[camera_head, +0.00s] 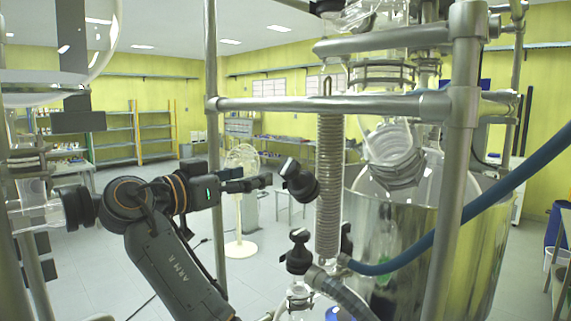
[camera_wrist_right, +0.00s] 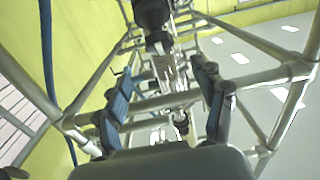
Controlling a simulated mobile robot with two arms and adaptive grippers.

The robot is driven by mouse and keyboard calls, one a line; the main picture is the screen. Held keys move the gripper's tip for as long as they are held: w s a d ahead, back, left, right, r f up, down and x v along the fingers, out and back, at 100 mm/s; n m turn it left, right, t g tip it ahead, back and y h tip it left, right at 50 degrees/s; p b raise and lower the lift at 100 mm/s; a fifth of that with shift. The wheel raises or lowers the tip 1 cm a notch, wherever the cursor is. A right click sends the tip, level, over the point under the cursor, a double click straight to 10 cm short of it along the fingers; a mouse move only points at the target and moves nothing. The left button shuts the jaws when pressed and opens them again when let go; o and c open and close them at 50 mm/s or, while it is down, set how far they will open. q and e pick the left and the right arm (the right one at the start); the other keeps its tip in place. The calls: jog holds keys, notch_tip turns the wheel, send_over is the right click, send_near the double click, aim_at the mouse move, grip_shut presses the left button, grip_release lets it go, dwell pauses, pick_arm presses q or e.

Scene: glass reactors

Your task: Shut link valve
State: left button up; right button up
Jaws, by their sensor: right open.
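My right gripper (camera_head: 258,184) is raised and points right. Its fingers show apart in the right wrist view (camera_wrist_right: 163,72), with no object clasped. A black valve handle (camera_head: 300,181) is just right of the fingertips in the head view, with a small gap in the picture. A second black valve handle (camera_head: 298,251) sits lower, above glassware by the ribbed hose. In the wrist view, a black knob on a clear glass piece (camera_wrist_right: 155,20) lies beyond the fingers. I cannot tell which handle belongs to the link valve. My left gripper is out of view.
A steel frame post (camera_head: 213,120) stands behind my right wrist, and a crossbar (camera_head: 330,104) runs above. A coiled metal hose (camera_head: 329,190), a blue hose (camera_head: 500,185) and a steel vessel (camera_head: 390,245) are to the right. A white fan (camera_head: 241,215) stands behind.

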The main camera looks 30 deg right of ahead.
aim_at(285, 168)
jog(key=p+x, duration=0.4)
jog(key=x, duration=0.6)
jog(key=shift+r, duration=0.1)
jog(key=shift+w+d+p, duration=0.2)
jog(key=shift+d+p, duration=0.1)
jog(key=shift+d, duration=0.25)
jog(key=c, duration=1.1)
jog(key=shift+f+m+g+b, duration=0.3)
jog(key=shift+m+g+b, duration=0.2)
jog(key=shift+m+b, duration=0.3)
jog(key=shift+c, duration=0.2)
jog(key=shift+r+m+g, duration=0.15)
jog(key=shift+m+g, duration=0.15)
